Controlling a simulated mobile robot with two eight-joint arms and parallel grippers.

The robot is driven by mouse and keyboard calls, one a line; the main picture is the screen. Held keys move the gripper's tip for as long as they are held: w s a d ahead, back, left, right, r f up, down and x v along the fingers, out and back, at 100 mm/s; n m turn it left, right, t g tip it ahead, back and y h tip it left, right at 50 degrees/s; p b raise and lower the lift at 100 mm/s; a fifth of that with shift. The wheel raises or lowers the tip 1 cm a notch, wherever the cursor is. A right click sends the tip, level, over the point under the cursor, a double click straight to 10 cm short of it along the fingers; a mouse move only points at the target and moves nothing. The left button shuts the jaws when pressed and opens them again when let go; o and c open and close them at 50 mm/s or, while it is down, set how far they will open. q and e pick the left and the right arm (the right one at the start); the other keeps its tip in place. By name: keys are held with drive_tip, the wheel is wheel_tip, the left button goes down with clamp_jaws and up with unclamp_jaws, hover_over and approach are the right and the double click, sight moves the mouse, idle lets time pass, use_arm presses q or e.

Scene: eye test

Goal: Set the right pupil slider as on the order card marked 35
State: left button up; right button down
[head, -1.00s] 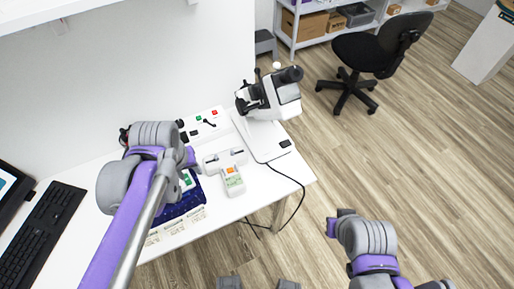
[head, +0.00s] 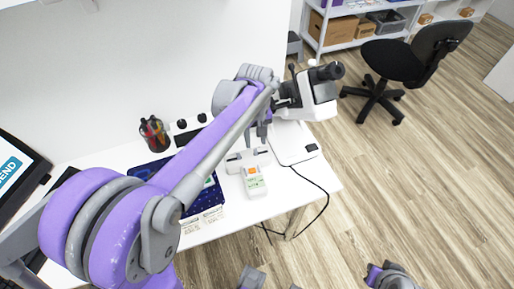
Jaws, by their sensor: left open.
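A low white unit with dark slots (head: 236,162), which looks like the pupil slider unit, lies on the white table in the head view. Its slider positions are too small to read. My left gripper (head: 262,138) is open, pointing down just above and behind the unit's right part; I cannot tell whether it touches. Small printed cards (head: 212,216) lie at the table's front edge; their numbers are not readable, so I cannot pick out card 35. My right gripper (head: 373,274) is low at the bottom right, away from the table, its jaws unclear.
A white handheld device with an orange button (head: 254,188) lies in front of the unit. A microscope (head: 312,98) stands behind right, a cable trailing off the table. A dark blue mat (head: 153,167) and a pen cup (head: 153,135) are left, partly behind my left arm.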

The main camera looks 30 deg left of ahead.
sight(256, 151)
use_arm(q)
drive_tip(key=shift+f, duration=2.25)
drive_tip(key=shift+c, duration=0.3)
clamp_jaws()
